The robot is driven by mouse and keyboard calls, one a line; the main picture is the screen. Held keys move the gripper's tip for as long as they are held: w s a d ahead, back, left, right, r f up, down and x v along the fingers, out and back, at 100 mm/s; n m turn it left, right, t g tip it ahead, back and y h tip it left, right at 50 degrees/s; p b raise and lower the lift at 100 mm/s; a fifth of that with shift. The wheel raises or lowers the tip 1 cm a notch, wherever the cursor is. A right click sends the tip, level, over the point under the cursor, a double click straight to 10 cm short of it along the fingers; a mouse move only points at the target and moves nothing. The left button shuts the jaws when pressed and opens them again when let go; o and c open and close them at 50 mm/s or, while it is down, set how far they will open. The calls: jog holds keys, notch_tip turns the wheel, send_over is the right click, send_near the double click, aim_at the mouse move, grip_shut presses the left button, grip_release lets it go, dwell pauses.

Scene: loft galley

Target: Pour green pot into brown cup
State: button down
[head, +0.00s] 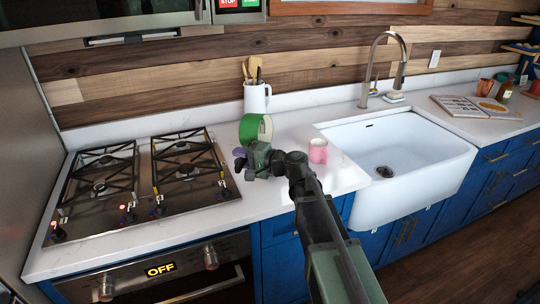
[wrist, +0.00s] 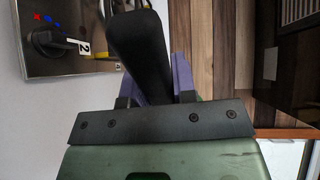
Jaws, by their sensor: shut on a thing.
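The green pot (head: 249,130) is in the head view, held up above the counter to the right of the stove. It looks tipped, with its pale inside toward the right. My gripper (head: 240,159) is just below it. In the wrist view the purple fingers of my gripper (wrist: 156,85) are shut on a black handle (wrist: 140,45), which looks like the pot's. The pot's body is not clear there. I cannot make out a clearly brown cup near the pot; a rust-coloured cup (head: 484,87) stands far right on the counter.
A pink mug (head: 318,152) stands on the counter right of my gripper, left of the white sink (head: 400,150). A white pitcher with wooden utensils (head: 257,98) stands behind the pot. The stove (head: 140,180) is on the left. An open book (head: 468,106) lies at far right.

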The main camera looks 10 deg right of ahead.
jog(key=shift+s+d+r+t+y+b, duration=0.15)
jog(key=shift+d+t+y+b, duration=0.2)
jog(key=shift+b, duration=0.4)
jog(key=shift+s+d+f+t+y+b, duration=0.15)
jog(key=shift+t+y+b, duration=0.1)
jog(key=shift+y+b, duration=0.35)
dwell(0.7)
